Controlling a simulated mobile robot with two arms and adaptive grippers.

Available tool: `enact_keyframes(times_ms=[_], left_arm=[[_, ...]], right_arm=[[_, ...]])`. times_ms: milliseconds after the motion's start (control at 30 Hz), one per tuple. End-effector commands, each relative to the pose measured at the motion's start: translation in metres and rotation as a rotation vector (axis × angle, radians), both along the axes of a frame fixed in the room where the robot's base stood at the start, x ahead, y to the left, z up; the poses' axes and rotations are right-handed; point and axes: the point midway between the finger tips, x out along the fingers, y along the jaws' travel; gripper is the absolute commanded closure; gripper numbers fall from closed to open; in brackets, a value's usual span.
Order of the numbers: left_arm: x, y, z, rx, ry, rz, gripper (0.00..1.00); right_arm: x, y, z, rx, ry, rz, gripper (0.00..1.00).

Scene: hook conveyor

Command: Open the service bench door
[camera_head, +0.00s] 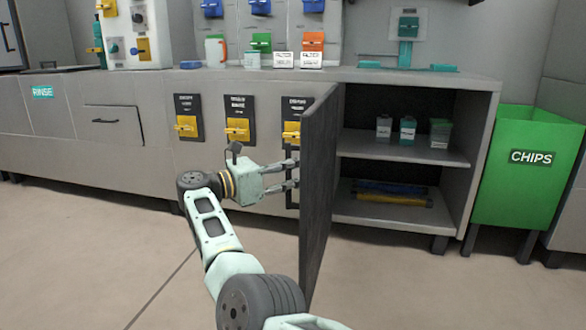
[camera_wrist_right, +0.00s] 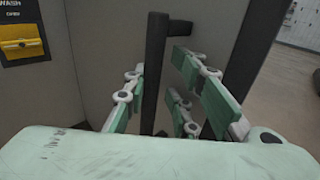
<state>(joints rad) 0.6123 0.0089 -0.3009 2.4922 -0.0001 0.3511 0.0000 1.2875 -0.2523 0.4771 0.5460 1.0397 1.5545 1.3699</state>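The service bench door (camera_head: 318,190) is a dark grey panel in the head view. It stands swung out from the bench front, seen nearly edge-on, with the shelves open to its right. A dark upright handle bar (camera_wrist_right: 153,75) stands off the door's outer face in the right wrist view. My right gripper (camera_head: 289,174) is left of the door. In the wrist view its fingers (camera_wrist_right: 160,85) are parted, on both sides of the bar, with small gaps showing. My left gripper is in neither view.
The open compartment holds small bottles (camera_head: 408,128) on its shelf and blue and yellow rolls (camera_head: 390,192) below. A green CHIPS bin (camera_head: 525,170) stands to the right. Yellow latches (camera_head: 236,129) sit on the bench front (camera_head: 110,160). The floor (camera_head: 420,290) right of the door is clear.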

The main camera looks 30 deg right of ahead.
Motion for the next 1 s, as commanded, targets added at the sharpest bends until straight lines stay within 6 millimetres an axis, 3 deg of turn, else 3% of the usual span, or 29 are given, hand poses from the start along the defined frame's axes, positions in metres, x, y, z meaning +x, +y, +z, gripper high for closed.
enact_keyframes(times_ms=[433,733,1000], left_arm=[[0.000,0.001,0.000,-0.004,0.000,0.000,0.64],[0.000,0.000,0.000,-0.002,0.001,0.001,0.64],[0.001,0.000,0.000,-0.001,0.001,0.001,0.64]], right_arm=[[0.000,0.002,0.002,-0.003,-0.003,0.000,0.70],[0.001,0.051,0.002,-0.002,0.000,0.005,0.70],[0.000,0.071,0.001,0.000,0.000,0.001,0.70]])
